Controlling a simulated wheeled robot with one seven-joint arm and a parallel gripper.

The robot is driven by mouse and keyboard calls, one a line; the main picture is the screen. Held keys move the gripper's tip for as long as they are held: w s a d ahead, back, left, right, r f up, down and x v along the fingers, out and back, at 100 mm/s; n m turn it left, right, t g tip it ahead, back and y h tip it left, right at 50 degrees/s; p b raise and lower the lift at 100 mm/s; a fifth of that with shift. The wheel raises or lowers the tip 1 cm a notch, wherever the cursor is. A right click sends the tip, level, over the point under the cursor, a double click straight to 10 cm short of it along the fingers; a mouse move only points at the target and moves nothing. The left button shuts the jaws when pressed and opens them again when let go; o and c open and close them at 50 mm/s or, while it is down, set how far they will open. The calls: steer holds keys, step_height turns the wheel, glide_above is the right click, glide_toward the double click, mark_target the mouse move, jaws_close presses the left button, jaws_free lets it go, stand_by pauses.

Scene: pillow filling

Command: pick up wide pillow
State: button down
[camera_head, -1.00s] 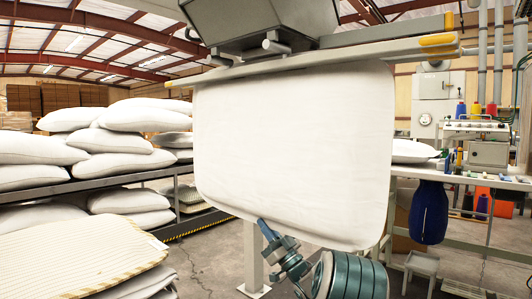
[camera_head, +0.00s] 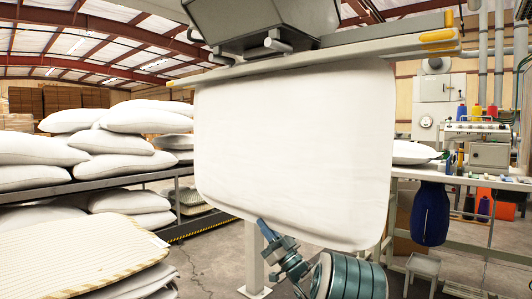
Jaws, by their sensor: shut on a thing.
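The wide white pillow (camera_head: 295,150) hangs upright and flat under the bar of the filling machine (camera_head: 320,62), in the middle of the head view. Its top edge is at the bar; whether the bar clamps it cannot be told. My gripper (camera_head: 262,224) comes up from below and is shut on the pillow's bottom edge, left of the middle. The fingertips are small and partly hidden by the pillow.
A striped pillow (camera_head: 75,258) lies on a stack at the lower left. A rack (camera_head: 175,180) behind it holds several white pillows. A work table (camera_head: 465,180) with a sewing machine and thread cones stands at the right, with a blue bag (camera_head: 431,213) hanging there. A stool (camera_head: 421,266) stands below.

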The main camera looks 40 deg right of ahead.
steer(key=shift+d+f+b, duration=0.1)
steer(key=shift+f+b, duration=1.35)
steer(key=shift+f, duration=0.6)
step_height(320, 180, down, 6)
steer(key=b, duration=0.5)
stand_by(1.2)
